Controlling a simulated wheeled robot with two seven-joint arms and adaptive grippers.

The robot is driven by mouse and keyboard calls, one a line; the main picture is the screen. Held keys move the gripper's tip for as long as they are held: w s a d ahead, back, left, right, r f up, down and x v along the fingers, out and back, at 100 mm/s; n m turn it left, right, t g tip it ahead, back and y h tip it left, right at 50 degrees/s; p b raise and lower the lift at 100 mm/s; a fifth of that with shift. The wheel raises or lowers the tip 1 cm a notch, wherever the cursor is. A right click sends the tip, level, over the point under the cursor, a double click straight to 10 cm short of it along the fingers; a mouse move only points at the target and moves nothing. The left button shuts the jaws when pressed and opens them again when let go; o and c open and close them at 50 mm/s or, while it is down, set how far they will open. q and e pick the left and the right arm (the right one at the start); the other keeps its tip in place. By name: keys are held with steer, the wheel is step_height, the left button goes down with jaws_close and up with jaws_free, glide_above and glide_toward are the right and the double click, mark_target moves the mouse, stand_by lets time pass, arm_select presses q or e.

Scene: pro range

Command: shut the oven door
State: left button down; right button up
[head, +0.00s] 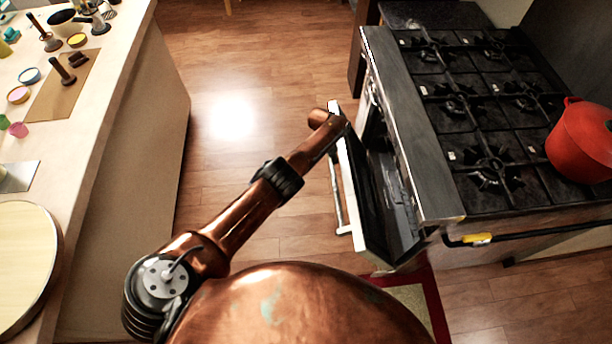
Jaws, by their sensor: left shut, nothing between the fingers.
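The oven door (365,190) stands partly open on the aisle side of the black-topped stove (412,120). It is tilted out from the oven front, with a gap to the dark inside. A pale bar handle (338,200) runs along its outer side. My copper left arm reaches in from the lower left. My left gripper (325,122) is at its end, by the far upper corner of the door, and is shut and empty. Its fingers barely show, and I cannot tell whether it touches the door. My right gripper is not in view.
A red pot (585,140) stands on the right burners. A yellow-marked item (478,239) is on the near rail. A counter (105,90) with several small items runs along the left. The wooden floor (235,60) between is clear. A red-edged rug (432,300) lies near the door.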

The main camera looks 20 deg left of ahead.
arm_select(q)
steer(key=s+a+p+v, duration=0.1)
steer(key=p+v, duration=0.7)
steer(key=v, duration=0.1)
steer(key=shift+a, duration=0.45)
steer(key=shift+f, duration=0.1)
